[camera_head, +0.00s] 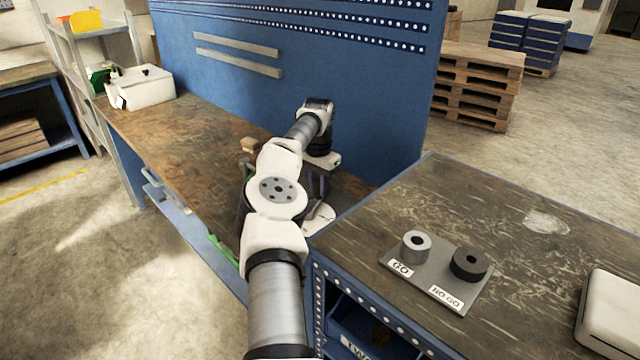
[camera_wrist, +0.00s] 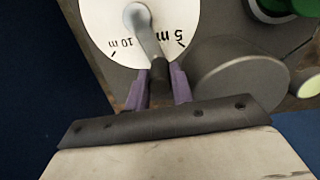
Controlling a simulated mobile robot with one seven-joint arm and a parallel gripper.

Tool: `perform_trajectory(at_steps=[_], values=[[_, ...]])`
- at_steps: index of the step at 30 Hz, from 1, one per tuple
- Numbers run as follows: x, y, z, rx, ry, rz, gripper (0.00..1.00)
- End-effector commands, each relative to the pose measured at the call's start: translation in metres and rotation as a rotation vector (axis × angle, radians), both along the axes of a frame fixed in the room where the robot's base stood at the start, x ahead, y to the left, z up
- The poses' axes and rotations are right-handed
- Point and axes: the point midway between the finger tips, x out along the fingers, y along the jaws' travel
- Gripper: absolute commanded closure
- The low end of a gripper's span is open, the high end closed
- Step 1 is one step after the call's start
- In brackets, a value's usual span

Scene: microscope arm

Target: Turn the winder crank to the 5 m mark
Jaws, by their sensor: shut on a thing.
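In the wrist view the winder dial (camera_wrist: 100,22) is a white disc with printed marks "5 m" and "10 m". The grey winder crank (camera_wrist: 146,35) runs from the hub down to a dark handle (camera_wrist: 158,72), with its arm lying between the two marks. My gripper (camera_wrist: 160,88) has its purple fingers on either side of the handle and is shut on it. In the head view part of the white dial (camera_head: 320,217) shows beside my arm, near the purple fingers of my gripper (camera_head: 318,184). The crank is hidden there.
A grey round part (camera_wrist: 240,75) sits right beside the dial, with a green thing (camera_wrist: 298,6) beyond. A blue panel (camera_head: 300,30) backs the wooden workbench (camera_head: 165,140). At right, a cabinet top carries a GO/NO GO gauge stand (camera_head: 425,272) and a white case (camera_head: 612,315).

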Motion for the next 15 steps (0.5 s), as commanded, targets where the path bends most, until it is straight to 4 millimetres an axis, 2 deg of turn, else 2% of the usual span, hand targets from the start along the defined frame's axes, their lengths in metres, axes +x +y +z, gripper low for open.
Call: perform_trajectory(at_steps=[15], values=[[0.0012,0.0018,0.0003,0.0,-0.001,0.029,1.0]])
